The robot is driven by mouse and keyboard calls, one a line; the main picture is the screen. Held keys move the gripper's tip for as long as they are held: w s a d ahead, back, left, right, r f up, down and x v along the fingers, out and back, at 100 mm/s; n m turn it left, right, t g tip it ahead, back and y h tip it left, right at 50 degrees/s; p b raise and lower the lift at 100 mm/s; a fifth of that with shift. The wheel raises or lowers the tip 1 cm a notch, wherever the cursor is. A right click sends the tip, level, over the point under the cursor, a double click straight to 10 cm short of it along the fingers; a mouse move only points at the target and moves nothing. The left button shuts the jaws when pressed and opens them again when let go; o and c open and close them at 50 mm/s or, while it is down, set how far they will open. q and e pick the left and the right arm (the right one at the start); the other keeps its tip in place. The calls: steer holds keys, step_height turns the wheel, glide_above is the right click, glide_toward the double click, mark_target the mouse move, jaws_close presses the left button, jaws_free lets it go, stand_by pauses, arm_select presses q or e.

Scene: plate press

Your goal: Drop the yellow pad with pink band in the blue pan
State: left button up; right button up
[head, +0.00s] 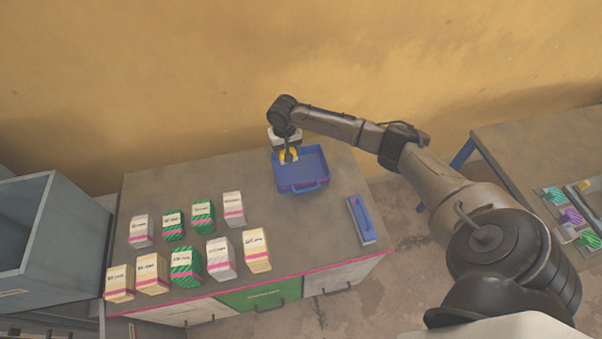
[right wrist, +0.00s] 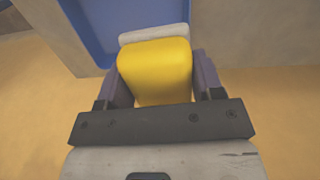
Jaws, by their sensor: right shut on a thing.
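The blue pan (head: 312,177) lies on the grey counter near its back edge, and its blue floor and wall show in the right wrist view (right wrist: 135,18). My right gripper (head: 288,155) is shut on a yellow pad (right wrist: 155,70), held between its two fingers, with a pale strip along the pad's far end. In the head view the yellow pad (head: 287,154) is at the pan's upper left corner, partly hidden by the gripper. Its height above the pan is hard to tell. No pink band shows on it. My left gripper is out of view.
Several upright blocks (head: 202,215), cream, green and white with pink bands, stand on the counter's left half. A blue-handled tool (head: 361,218) lies right of the pan. A grey bin (head: 45,215) stands at left. Another table (head: 520,150) with coloured pieces is at right.

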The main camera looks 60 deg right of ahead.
steer(key=s+d+f+m+b, duration=0.1)
steer(key=s+d+f, duration=0.2)
steer(key=d+f, duration=0.3)
steer(key=b, duration=0.7)
glide_above(305, 172)
step_height(305, 172, down, 6)
steer(key=shift+r, duration=0.15)
steer(key=o, duration=0.9)
steer(key=shift+o, duration=0.2)
steer(key=shift+r, duration=0.1)
step_height(305, 172, up, 14)
steer(key=p, duration=0.2)
